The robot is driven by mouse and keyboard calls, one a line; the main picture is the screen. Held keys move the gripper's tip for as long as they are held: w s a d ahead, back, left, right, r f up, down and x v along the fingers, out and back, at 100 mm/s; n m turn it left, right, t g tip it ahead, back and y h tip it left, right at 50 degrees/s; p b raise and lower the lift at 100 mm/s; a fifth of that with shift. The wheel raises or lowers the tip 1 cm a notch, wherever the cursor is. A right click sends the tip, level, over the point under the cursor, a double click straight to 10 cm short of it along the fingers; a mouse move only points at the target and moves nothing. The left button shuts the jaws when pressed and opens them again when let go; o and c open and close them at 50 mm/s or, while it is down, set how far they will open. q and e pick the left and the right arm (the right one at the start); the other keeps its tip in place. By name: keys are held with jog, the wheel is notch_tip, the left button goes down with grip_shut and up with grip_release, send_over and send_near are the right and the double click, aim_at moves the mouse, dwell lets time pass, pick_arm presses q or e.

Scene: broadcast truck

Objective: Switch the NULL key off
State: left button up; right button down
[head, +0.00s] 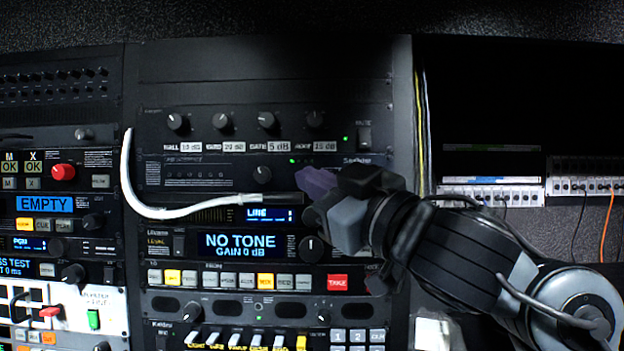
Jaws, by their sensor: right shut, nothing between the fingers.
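I cannot make out a key labelled NULL; the small key lettering is too fine to read. A row of keys (188,278), some lit yellow, runs under the blue display (240,246) reading NO TONE, GAIN 0 dB. A red TAKE key (338,282) ends that row on the right. My right gripper (308,181) comes in from the right, shut and empty. Its purple-tinted fingers point left, in front of the rack at the right end of the upper units, and hide part of the panel there. I cannot tell whether they touch it. My left gripper is not in view.
A white cable (135,185) loops across the rack from the left to a dark plug (270,198) near my right fingers. Knobs (178,122) and a rocker switch (364,136) stand out above. Patch strips (490,195) with cables are at the right.

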jog(key=w+p, duration=0.4)
jog(key=w, duration=0.4)
jog(key=shift+w+d, duration=0.2)
jog(key=shift+w, duration=0.2)
jog(key=shift+p, duration=0.3)
dwell(1.7)
jog(key=shift+w+p, duration=0.4)
jog(key=shift+w, duration=0.05)
jog(key=shift+w+p, duration=0.3)
jog(key=shift+p, duration=0.05)
dwell(0.5)
dwell(0.4)
jog(key=shift+s+b, duration=0.45)
jog(key=shift+s, duration=0.3)
jog(key=shift+s, duration=0.1)
